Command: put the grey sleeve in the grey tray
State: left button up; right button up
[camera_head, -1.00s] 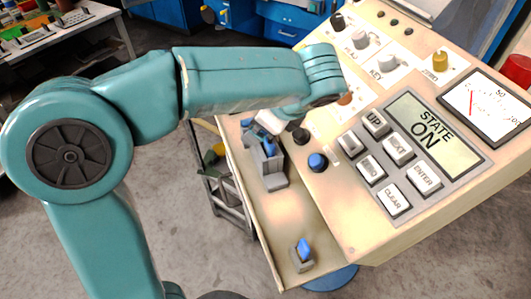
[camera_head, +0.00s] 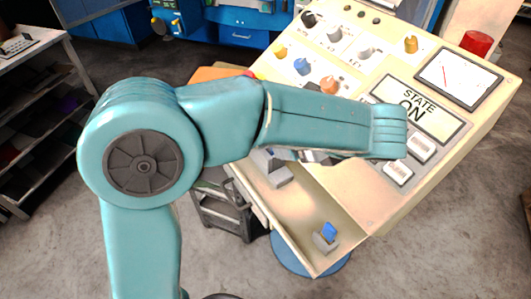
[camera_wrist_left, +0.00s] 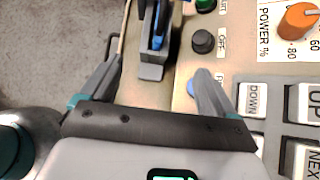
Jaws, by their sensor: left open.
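I cannot pick out a grey sleeve or a grey tray for certain in either view. My left arm reaches across the console in the head view, and its gripper is mostly hidden behind the arm. In the left wrist view my left gripper (camera_wrist_left: 156,72) is open, its two fingers spread apart. A grey block with a blue lever (camera_wrist_left: 152,70) shows beyond and between the fingers; I see no contact. Its grey base also shows in the head view (camera_head: 281,178), partly covered by my arm. My right gripper is not in view.
A second grey block with a blue lever (camera_head: 326,240) stands on the console's lower ledge (camera_head: 300,205). The sloping console has knobs, a display (camera_head: 415,108) and a keypad partly hidden by my arm. A red cylinder (camera_head: 477,43) stands at the back right.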

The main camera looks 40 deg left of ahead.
aim_at(265, 154)
pick_arm(q)
jog(key=x, duration=0.9)
jog(key=shift+a+f, duration=0.25)
jog(key=shift+a, duration=0.1)
jog(key=shift+s, duration=0.35)
jog(key=shift+s+a, duration=0.1)
jog(key=shift+a, duration=0.2)
jog(key=x, duration=0.2)
jog(key=w+x, duration=0.1)
jog(key=x, duration=0.1)
jog(key=shift+w+a+f, duration=0.1)
jog(key=shift+a+f, duration=0.05)
jog(key=shift+f, duration=0.05)
jog(key=shift+a+f, duration=0.15)
jog(key=shift+a, duration=0.05)
jog(key=shift+s, duration=0.3)
jog(key=shift+w, duration=0.15)
jog(key=shift+c, duration=0.6)
jog(key=shift+w, duration=0.15)
jog(key=c, duration=1)
jog(key=shift+c, duration=1.2)
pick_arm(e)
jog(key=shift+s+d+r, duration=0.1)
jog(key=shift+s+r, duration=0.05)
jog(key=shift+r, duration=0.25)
